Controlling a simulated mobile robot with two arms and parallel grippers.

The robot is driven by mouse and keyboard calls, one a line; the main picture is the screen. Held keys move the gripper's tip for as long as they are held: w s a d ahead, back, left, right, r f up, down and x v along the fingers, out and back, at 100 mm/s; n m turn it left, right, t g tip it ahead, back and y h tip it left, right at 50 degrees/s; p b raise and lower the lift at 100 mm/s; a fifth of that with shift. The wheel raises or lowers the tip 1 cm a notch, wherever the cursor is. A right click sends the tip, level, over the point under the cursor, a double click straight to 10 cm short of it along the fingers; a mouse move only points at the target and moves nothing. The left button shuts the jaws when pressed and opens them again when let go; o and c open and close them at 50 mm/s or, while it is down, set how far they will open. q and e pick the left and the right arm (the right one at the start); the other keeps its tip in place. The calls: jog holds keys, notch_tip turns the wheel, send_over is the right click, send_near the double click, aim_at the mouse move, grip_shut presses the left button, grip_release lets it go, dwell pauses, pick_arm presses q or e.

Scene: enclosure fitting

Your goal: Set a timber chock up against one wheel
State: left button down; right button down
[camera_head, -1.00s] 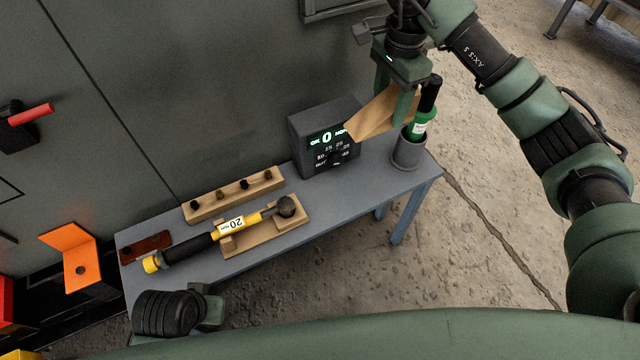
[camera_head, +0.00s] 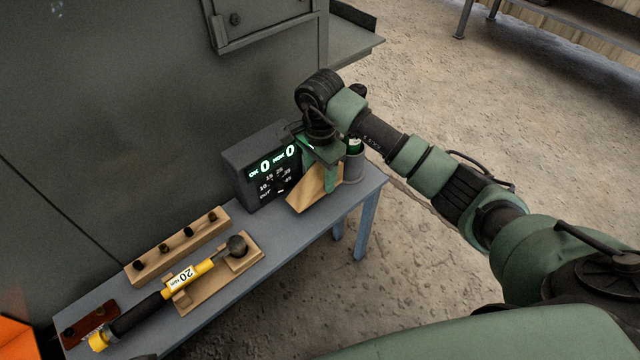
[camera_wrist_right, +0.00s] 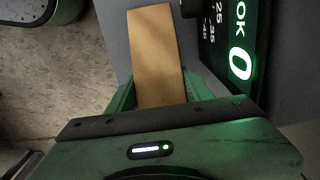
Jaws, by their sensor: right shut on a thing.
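The timber chock (camera_head: 312,190) is a light wooden wedge in front of the dark display box, over the right part of the bench. My right gripper (camera_head: 326,172) is shut on it from above. In the right wrist view the chock (camera_wrist_right: 155,50) sits between the green fingers (camera_wrist_right: 158,95), close beside the display face. Whether the chock touches the bench top is hard to tell. No wheel is recognisable in these views. My left gripper is not in view.
A grey bench (camera_head: 225,300) holds the display box (camera_head: 240,180), a yellow and black torque wrench (camera_head: 150,305) on a wooden cradle, and a wooden block with pegs (camera_head: 175,245). A grey cup (camera_head: 354,168) with a green bottle stands behind the gripper.

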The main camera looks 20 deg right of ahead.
aim_at(320, 184)
notch_tip(320, 184, down, 3)
jog(key=shift+f, duration=0.25)
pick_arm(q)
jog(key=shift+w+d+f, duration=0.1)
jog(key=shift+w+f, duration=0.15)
pick_arm(e)
jog(key=shift+r, duration=0.1)
pick_arm(q)
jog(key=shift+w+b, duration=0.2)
jog(key=shift+b, duration=0.1)
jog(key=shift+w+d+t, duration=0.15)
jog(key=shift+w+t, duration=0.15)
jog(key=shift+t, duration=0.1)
pick_arm(e)
jog(key=c, duration=0.6)
grip_release()
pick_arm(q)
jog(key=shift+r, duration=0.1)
